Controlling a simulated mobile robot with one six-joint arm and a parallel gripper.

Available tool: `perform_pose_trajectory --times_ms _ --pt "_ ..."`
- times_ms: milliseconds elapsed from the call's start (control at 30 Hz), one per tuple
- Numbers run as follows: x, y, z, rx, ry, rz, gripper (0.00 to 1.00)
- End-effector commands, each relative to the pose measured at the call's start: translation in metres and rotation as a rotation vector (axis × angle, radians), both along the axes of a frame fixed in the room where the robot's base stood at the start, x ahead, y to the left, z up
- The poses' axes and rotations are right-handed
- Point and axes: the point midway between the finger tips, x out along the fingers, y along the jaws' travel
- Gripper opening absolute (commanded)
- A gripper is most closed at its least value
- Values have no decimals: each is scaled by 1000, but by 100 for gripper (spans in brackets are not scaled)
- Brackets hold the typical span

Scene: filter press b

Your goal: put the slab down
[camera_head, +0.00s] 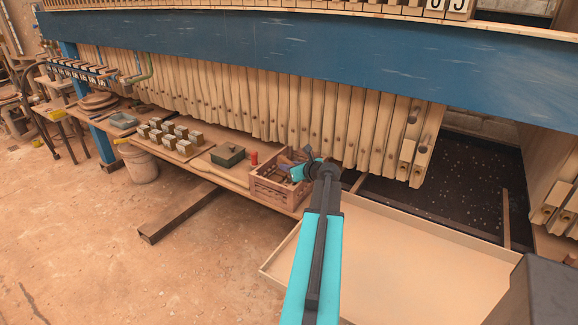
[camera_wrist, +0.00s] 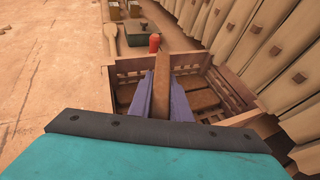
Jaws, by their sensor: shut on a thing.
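My gripper (camera_wrist: 161,98) is shut on a narrow brown slab (camera_wrist: 161,86), which stands between the two grey-violet fingers in the wrist view. The slab is over the slatted wooden crate (camera_wrist: 127,67); I cannot tell whether it touches anything below. Other brown slabs (camera_wrist: 204,95) lie inside the crate. In the head view the crate (camera_head: 268,193) stands on the low bench, with my gripper (camera_head: 293,165) at its upper right side. The held slab is hard to make out in that view.
A red can (camera_head: 254,158) and a dark green box (camera_head: 228,155) stand left of the crate. A wooden paddle (camera_head: 204,165) and several small blocks (camera_head: 171,137) lie farther left. Hanging plates (camera_head: 300,110) crowd the back. A wide shallow tray (camera_head: 410,255) is at right.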

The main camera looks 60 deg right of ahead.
Motion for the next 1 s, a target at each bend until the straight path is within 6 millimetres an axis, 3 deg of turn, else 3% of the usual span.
perform_pose_trajectory --times_ms 167,200,300,667,867,1000 --pt "0 0 -1 0 -1 -1 0" --pt "0 0 -2 0 0 0 20" --pt "0 0 -1 0 0 0 36" --pt "0 0 0 0 0 -1 36" --pt "0 0 13 -2 0 -1 36" --pt "-14 6 16 0 -1 -1 36"
